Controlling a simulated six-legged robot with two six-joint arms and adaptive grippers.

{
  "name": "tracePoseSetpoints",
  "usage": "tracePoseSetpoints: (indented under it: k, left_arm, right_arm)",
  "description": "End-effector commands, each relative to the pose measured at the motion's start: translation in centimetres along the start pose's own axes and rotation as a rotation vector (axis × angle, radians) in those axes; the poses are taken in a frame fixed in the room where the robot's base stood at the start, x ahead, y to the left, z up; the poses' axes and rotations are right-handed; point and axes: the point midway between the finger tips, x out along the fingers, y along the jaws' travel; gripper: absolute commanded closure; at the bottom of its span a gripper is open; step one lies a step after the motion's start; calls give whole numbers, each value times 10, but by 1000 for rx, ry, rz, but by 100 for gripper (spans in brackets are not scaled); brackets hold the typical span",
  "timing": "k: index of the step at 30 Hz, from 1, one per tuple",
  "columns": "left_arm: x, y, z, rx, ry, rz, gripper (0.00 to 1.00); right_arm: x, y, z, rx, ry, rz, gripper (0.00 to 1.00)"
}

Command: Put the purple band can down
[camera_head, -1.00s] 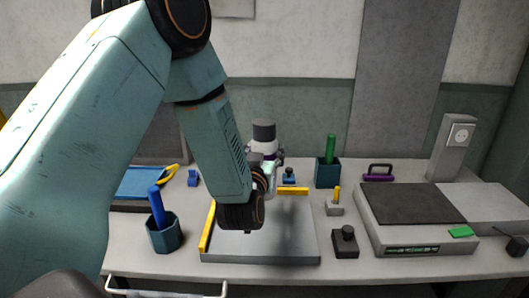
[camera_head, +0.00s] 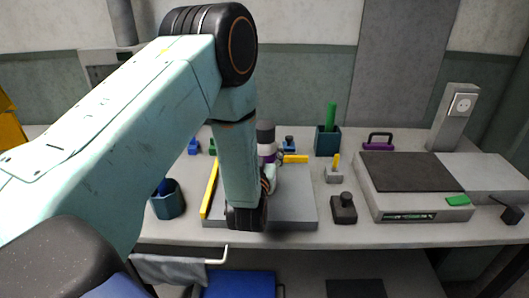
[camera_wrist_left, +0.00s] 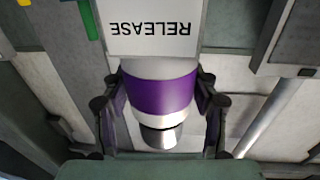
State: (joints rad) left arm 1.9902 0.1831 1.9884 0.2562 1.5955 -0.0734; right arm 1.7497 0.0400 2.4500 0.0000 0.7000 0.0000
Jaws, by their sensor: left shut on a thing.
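The purple band can (camera_head: 266,134) is pale with a purple band and a dark grey end. It stands upright in the head view, partly hidden behind my left arm. My left gripper (camera_head: 268,180) is mostly hidden by its own wrist there, over the grey plate (camera_head: 292,212) with yellow strips on its left and back edges. In the left wrist view, the fingers of the gripper (camera_wrist_left: 158,88) are shut on the can (camera_wrist_left: 160,97) from both sides at its purple band. I cannot tell whether the can touches anything below. My right gripper is not in view.
A white panel reading "RELEASE" (camera_wrist_left: 152,28) lies beyond the can in the wrist view. A dark block with a knob (camera_head: 343,209), a small block with a yellow peg (camera_head: 334,174) and a scale-like device (camera_head: 418,208) stand right. A blue cup (camera_head: 168,203) stands left.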

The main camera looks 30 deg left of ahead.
Motion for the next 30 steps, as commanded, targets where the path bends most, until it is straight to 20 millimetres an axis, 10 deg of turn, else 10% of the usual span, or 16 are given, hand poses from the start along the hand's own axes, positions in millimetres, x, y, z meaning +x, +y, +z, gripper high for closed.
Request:
tracePoseSetpoints:
  k: [13,14,21,30]
  left_arm:
    - [0,0,6,-1,2,0,75]
    - [0,0,5,-1,1,0,38]
    - [0,0,4,-1,1,0,18]
    - [0,0,4,-1,1,0,18]
  right_arm:
    - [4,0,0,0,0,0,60]
    - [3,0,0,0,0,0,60]
    - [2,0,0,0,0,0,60]
    - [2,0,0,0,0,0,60]
